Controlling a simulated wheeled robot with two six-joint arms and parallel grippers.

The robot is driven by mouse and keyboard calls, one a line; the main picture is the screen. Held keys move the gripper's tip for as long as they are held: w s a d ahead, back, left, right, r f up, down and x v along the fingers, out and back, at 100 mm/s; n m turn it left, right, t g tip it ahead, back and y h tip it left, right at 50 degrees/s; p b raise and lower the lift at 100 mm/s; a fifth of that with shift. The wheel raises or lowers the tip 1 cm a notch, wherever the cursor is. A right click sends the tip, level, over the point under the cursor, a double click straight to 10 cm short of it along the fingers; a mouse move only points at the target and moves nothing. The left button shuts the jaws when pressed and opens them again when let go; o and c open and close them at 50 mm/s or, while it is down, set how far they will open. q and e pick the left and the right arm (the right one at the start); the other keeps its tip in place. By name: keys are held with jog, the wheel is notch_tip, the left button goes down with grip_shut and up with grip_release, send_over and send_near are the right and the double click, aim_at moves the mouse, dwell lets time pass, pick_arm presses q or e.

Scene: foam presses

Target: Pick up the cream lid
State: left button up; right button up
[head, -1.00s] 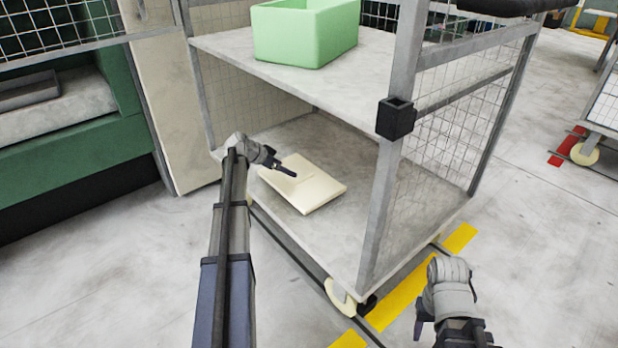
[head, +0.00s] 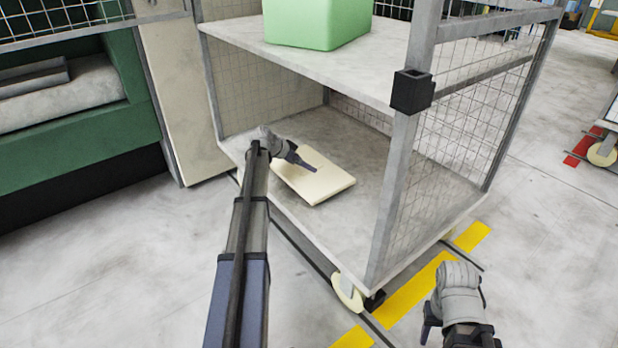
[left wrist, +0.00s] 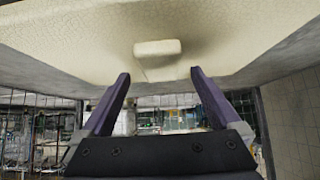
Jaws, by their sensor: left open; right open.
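The cream lid (head: 332,184) lies flat on the lower shelf of the wire-sided cart, near its front left edge. My left gripper (head: 309,166) reaches in over the lid from the left, with its jaws at the lid's middle. In the left wrist view the lid (left wrist: 60,45) fills the top, and its raised block handle (left wrist: 157,60) sits just beyond the open fingers (left wrist: 162,82), roughly centred between them. The fingers do not appear closed on it. My right gripper (head: 430,328) is open and empty at the lower right, outside the cart, partly hidden by its own wrist.
A green bin (head: 318,22) stands on the cart's upper shelf (head: 300,62), above the left arm. A grey corner post (head: 396,190) with a black block (head: 411,92) stands right of the lid. Yellow floor marks (head: 410,292) lie beside the cart.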

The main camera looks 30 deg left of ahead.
pick_arm(q)
jog(key=shift+w+d+f, duration=0.15)
jog(key=shift+w+f, duration=0.3)
jog(key=shift+f, duration=0.05)
pick_arm(e)
jog(key=shift+f, duration=0.45)
pick_arm(q)
jog(key=shift+r, duration=0.1)
jog(key=shift+c, duration=0.2)
jog(key=c, duration=1.4)
pick_arm(e)
jog(key=shift+r, duration=0.1)
pick_arm(q)
notch_tip(320, 180, up, 10)
jog(key=p, duration=1)
pick_arm(e)
notch_tip(320, 180, up, 10)
pick_arm(q)
jog(key=shift+s, duration=0.1)
pick_arm(e)
jog(key=shift+s, duration=0.1)
